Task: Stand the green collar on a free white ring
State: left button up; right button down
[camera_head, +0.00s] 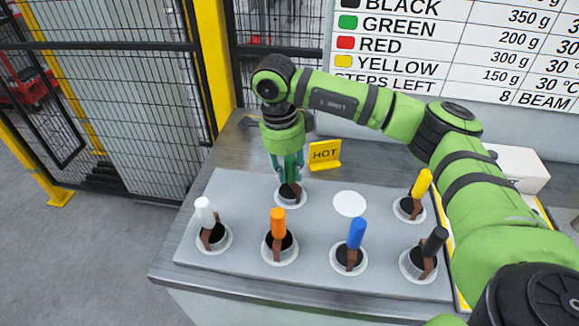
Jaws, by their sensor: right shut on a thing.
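The green collar (289,193) is a dark cup with a brown strip and a green upright handle, partly hidden by my gripper. It is at the back-left white ring (291,203); I cannot tell whether it rests on it or hangs just above. My right gripper (288,169) points down and is shut on the green handle. An empty white ring (349,204) lies to the right of it, flat on the grey plate (238,190). My left gripper is not in view.
Collars with white (205,212), orange (278,223), blue (356,233), black (434,241) and yellow (421,184) handles stand on other rings. A yellow HOT sign (325,155) stands behind. A white box (518,168) is at the right, and mesh fencing (110,90) at the left.

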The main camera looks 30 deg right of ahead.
jog(key=c, duration=0.9)
grip_release()
jog(key=shift+r, duration=0.1)
jog(key=r, duration=0.4)
jog(key=a+r, duration=0.1)
jog(key=r, duration=0.7)
jog(key=shift+w+a, duration=0.15)
jog(key=shift+a, duration=0.05)
